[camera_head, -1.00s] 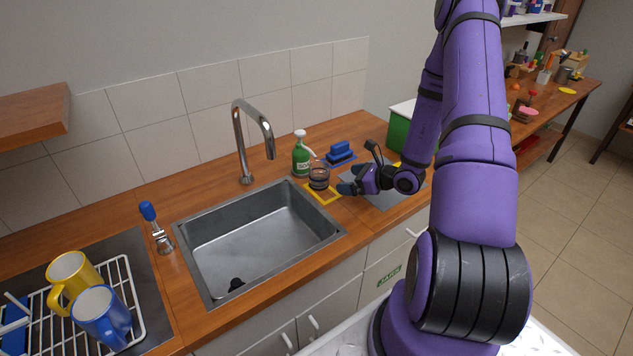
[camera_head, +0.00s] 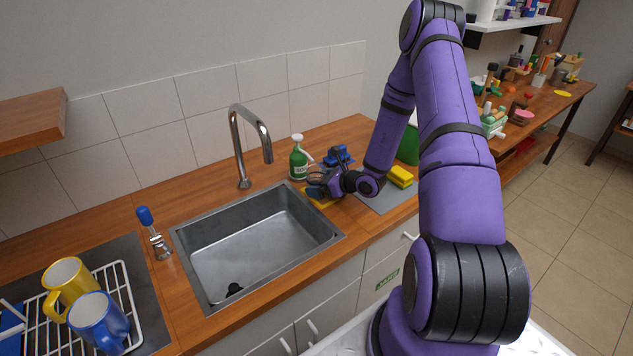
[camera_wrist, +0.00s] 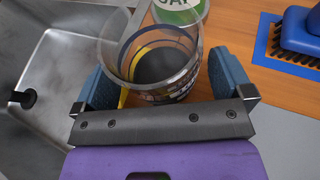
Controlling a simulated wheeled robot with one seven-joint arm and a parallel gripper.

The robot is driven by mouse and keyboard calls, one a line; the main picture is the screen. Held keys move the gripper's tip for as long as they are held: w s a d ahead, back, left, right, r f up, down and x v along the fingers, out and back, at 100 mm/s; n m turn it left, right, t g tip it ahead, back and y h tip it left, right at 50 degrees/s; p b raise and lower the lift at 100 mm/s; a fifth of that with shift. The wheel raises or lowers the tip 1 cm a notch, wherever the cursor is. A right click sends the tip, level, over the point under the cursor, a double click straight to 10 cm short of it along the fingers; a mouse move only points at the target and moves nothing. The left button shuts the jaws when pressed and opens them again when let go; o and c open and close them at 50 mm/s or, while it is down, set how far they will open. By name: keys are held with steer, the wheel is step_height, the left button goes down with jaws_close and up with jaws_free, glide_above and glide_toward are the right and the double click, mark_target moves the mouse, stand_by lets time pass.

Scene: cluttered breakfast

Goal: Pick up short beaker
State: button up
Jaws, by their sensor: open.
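The short beaker (camera_wrist: 158,68) is a clear glass vessel with a dark base. In the wrist view it stands between the two blue fingers of my gripper (camera_wrist: 165,85), one on each side. The fingers are spread, and I cannot tell whether either one touches the glass. In the head view my gripper (camera_head: 316,191) is low over the counter at the sink's right back corner. It hides most of the beaker there. A yellow square (camera_head: 322,203) shows on the counter around that spot.
A blue brush (camera_wrist: 298,32) is to the right. The steel sink (camera_head: 260,240) and faucet (camera_head: 238,150) lie left. A yellow sponge (camera_head: 401,176) lies on a grey mat right of my gripper.

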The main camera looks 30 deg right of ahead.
steer(key=shift+w+a, duration=0.1)
steer(key=shift+w, duration=0.15)
steer(key=c, duration=1)
steer(key=shift+r, duration=0.1)
